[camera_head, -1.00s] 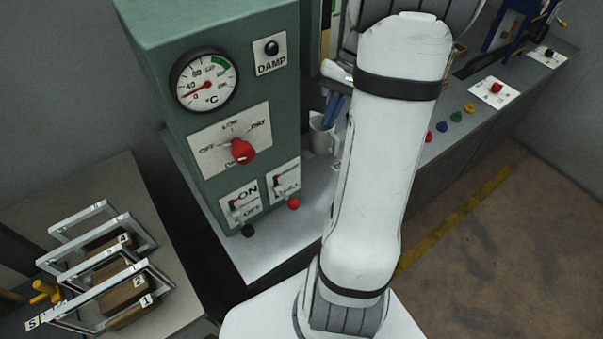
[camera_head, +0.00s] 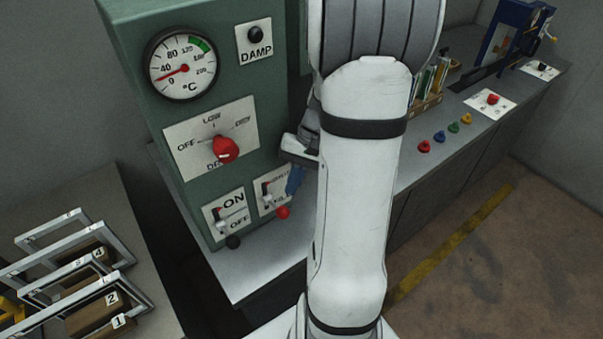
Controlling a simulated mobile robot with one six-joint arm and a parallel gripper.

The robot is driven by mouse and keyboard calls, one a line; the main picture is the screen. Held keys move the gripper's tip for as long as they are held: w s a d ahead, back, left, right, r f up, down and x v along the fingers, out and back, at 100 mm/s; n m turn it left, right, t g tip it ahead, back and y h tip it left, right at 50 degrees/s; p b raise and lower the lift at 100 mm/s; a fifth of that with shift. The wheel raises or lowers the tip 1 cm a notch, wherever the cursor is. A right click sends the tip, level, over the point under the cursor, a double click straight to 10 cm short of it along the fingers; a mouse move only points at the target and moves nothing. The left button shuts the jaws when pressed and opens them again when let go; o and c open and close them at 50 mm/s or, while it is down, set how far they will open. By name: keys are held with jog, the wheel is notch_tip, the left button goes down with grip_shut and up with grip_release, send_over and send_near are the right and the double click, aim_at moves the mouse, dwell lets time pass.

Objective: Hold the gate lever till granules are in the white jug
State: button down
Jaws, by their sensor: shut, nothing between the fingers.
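My gripper (camera_head: 293,186) shows its blue fingers just left of my white arm. They are shut and empty, close to the right-hand lever with a red ball end (camera_head: 282,212) on the green cabinet (camera_head: 140,110). I cannot tell whether they touch it. That lever's plate is too small to read fully, and no lever is clearly marked as the gate lever. A second lever with a black ball end (camera_head: 233,241) sits left of it on an ON/OFF plate. The white jug is not visible now, and my arm covers the area right of the cabinet. No granules show.
The cabinet carries a dial gauge (camera_head: 182,65), a red selector knob (camera_head: 225,149) and a DAMP knob (camera_head: 255,35). Metal frames with numbered blocks (camera_head: 95,305) stand at lower left. Coloured buttons (camera_head: 438,136) line the right bench. The floor at right is clear.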

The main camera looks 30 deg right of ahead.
aim_at(283, 213)
jog(key=shift+b+x, duration=0.55)
jog(key=shift+x, duration=0.8)
